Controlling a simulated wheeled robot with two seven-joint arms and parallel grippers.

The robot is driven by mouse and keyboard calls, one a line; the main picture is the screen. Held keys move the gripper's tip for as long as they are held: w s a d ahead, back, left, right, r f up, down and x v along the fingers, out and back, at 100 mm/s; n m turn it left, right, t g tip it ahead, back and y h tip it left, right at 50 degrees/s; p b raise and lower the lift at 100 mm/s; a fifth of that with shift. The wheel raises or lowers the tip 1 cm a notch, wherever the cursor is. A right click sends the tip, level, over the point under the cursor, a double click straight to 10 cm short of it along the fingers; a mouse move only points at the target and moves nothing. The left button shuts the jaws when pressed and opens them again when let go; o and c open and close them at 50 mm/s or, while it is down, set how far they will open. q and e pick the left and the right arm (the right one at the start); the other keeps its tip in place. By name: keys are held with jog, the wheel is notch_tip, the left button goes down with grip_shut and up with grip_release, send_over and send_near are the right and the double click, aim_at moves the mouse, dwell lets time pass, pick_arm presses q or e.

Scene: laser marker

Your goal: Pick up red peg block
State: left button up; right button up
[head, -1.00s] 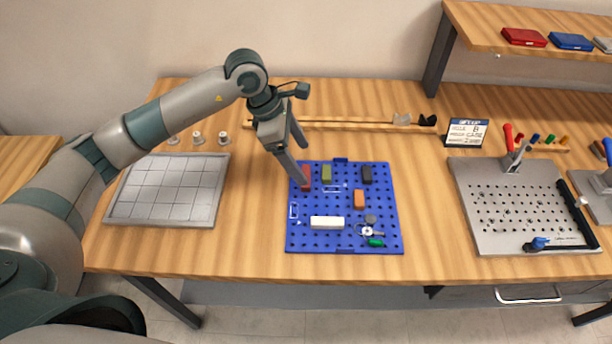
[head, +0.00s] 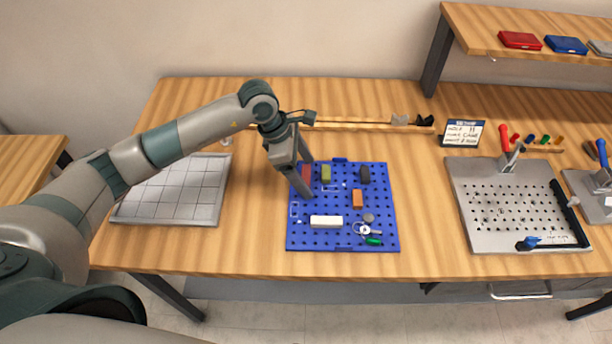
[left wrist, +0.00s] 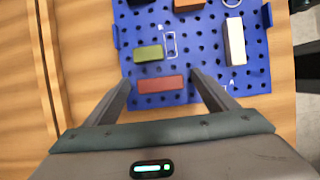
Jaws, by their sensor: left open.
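The red peg block (left wrist: 160,84) lies on the blue pegboard (head: 341,237), near its far left corner. In the head view the red block (head: 306,172) is partly hidden by my left gripper (head: 308,178). In the left wrist view my left gripper (left wrist: 160,80) is open, with one finger toward each end of the red block. The fingers look apart from the block; their exact height over the board is hard to tell. My right gripper is in neither view.
On the pegboard are a green block (head: 326,174), a dark block (head: 365,175), an orange block (head: 357,198), a white block (head: 326,222) and keys (head: 366,230). A grey grid tray (head: 175,192) lies left, a perforated metal plate (head: 515,238) right.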

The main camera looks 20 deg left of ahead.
aim_at(305, 175)
pick_arm(q)
jog(key=c, duration=1.1)
jog(key=shift+r, duration=0.15)
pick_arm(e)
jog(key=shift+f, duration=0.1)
